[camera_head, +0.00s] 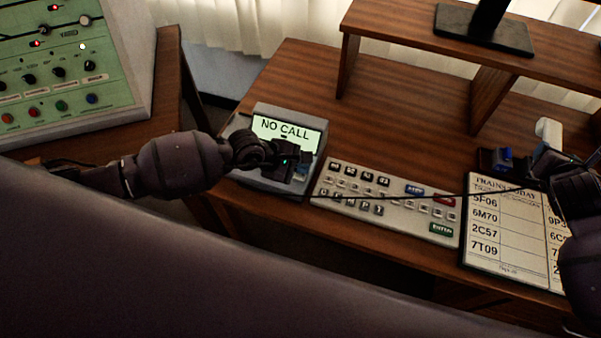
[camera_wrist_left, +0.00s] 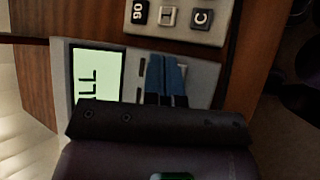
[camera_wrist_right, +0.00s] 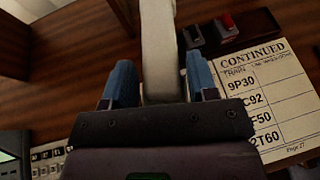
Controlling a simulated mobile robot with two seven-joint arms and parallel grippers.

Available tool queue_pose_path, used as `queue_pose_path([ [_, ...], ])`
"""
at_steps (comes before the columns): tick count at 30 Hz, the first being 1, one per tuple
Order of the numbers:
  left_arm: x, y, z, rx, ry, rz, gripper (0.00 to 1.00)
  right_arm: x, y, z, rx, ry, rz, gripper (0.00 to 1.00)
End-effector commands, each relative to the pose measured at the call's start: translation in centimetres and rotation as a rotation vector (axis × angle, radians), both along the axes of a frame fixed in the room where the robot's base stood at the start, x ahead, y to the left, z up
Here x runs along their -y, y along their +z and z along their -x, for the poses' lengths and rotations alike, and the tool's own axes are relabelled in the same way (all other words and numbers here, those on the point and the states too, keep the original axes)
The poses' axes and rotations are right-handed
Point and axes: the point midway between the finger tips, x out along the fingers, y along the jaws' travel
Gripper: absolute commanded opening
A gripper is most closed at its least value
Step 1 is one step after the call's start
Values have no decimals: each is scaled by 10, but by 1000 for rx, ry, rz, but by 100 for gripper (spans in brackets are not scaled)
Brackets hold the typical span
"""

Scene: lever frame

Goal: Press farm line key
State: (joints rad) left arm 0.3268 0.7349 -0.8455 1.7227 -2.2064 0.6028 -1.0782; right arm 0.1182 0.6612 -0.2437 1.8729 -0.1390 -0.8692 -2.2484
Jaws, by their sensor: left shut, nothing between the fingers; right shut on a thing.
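The grey desk unit (camera_head: 243,119) has a lit screen (camera_head: 287,131) reading "NO CALL". My left gripper (camera_head: 302,172) is over its lower front, shut and empty. In the left wrist view its two blue fingers (camera_wrist_left: 166,78) are close together over the unit's face, beside the screen (camera_wrist_left: 96,75). Small dark slots or keys show by the fingers; I can read no farm line label, and the fingers hide part of the face. I cannot tell whether they touch it. My right gripper (camera_wrist_right: 160,82) is shut on a white handset-like piece (camera_wrist_right: 158,40), also in the head view (camera_head: 548,130).
A keypad (camera_head: 400,203) lies right of the unit, with a thin dark cord above it. A "Trains today" sheet (camera_head: 500,235) lies farther right. A green control panel (camera_head: 65,65) stands at left. A wooden shelf (camera_head: 440,35) spans the back. Bare desk (camera_head: 400,125) lies between.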

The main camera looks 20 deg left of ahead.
Motion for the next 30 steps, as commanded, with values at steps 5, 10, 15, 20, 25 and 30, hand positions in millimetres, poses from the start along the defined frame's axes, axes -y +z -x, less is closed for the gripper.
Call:
queue_pose_path([
  [5,0,0,0,0,0,0,0,0,1,0,1,0,0,24],
  [10,0,-2,0,0,0,0,0,0,-1,0,1,0,0,24],
  [15,0,-8,0,-1,0,0,0,0,-6,0,-2,0,0,24],
  [20,0,-9,0,0,0,0,0,0,-7,0,-3,0,0,24],
  [25,0,-8,0,0,0,0,0,0,-7,0,-3,0,0,24],
  [30,0,-9,0,0,0,0,0,0,-7,0,-3,0,0,24],
])
